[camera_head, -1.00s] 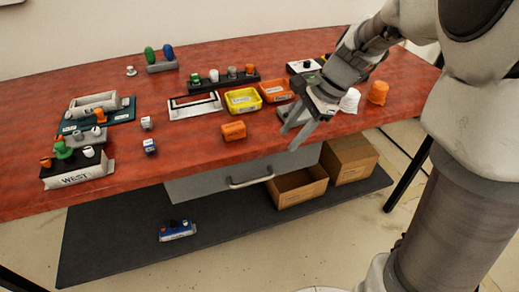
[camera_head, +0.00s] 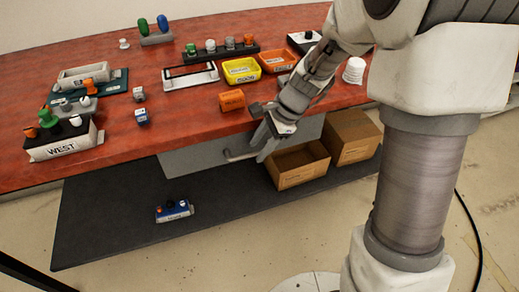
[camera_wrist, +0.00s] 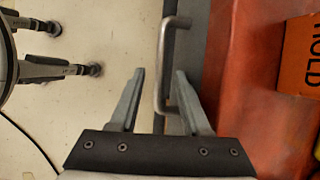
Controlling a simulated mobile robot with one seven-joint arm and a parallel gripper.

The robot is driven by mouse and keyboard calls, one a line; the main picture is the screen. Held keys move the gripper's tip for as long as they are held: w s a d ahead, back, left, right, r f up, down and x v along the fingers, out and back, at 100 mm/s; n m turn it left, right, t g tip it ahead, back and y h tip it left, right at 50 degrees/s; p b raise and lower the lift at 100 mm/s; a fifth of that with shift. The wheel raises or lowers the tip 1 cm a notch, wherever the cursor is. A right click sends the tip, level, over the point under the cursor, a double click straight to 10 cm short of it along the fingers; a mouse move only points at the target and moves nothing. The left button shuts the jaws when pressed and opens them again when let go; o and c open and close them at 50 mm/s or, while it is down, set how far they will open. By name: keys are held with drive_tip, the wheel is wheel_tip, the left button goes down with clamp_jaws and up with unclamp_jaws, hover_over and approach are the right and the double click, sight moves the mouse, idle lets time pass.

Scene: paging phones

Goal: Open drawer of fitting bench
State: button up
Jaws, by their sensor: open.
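The fitting bench (camera_head: 195,110) has a red top and a grey drawer (camera_head: 195,158) under its front edge. The drawer looks shut, and its bar handle (camera_head: 232,157) sticks out from the front. My gripper (camera_head: 256,156) is open at the right end of the handle, just below the bench edge. In the wrist view, the handle (camera_wrist: 162,65) runs up the picture, and its near end lies between the two fingertips of my gripper (camera_wrist: 160,75). The fingers are not closed on it. My gripper hides part of the drawer front in the head view.
Two cardboard boxes (camera_head: 298,180) stand on the dark lower shelf (camera_head: 110,225), close below my gripper. An orange block (camera_head: 231,100) and yellow and orange trays (camera_head: 241,70) sit on the bench top.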

drive_tip(key=shift+f, duration=0.15)
drive_tip(key=shift+c, duration=0.3)
clamp_jaws()
idle(1.1)
